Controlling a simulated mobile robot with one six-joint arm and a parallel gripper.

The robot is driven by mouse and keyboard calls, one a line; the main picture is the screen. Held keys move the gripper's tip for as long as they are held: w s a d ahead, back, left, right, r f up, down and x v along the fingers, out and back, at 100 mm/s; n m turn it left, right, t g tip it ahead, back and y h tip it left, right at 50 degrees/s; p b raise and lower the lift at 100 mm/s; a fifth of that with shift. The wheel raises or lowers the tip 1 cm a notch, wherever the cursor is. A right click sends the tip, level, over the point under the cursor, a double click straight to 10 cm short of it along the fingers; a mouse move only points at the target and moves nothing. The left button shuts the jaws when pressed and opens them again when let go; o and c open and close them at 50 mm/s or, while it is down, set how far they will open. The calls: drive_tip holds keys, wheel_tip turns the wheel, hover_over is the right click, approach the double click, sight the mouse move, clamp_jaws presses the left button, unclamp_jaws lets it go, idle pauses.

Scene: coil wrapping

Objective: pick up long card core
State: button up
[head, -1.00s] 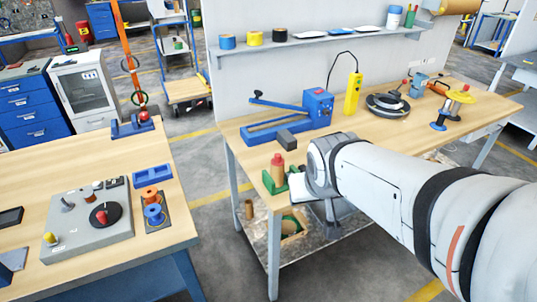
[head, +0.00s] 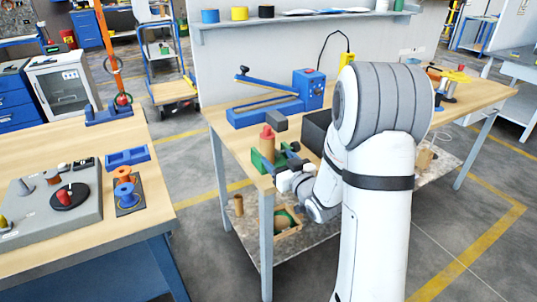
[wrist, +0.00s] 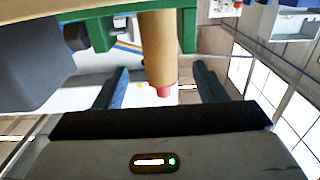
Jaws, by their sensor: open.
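The long card core (head: 268,148) is a tan tube with a red top, standing upright in a green holder (head: 257,163) at the front left corner of the middle bench. In the wrist view the core (wrist: 158,48) appears inverted, its red end (wrist: 163,91) pointing down the picture, beside the green holder (wrist: 189,28). My gripper (head: 288,158) is just to the right of the core and holder. In the wrist view its open fingers (wrist: 160,74) lie either side of the core's line. Whether the core is within their reach is unclear.
A dark grey block (head: 280,123) is close behind the core. A blue machine (head: 265,110) stands farther back, and a dark box (head: 316,130) is right of the gripper. The floor between the benches is clear.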

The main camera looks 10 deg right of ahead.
sight(271, 150)
drive_tip(key=p+x, duration=0.1)
drive_tip(key=x, duration=0.6)
drive_tip(key=shift+w, duration=0.25)
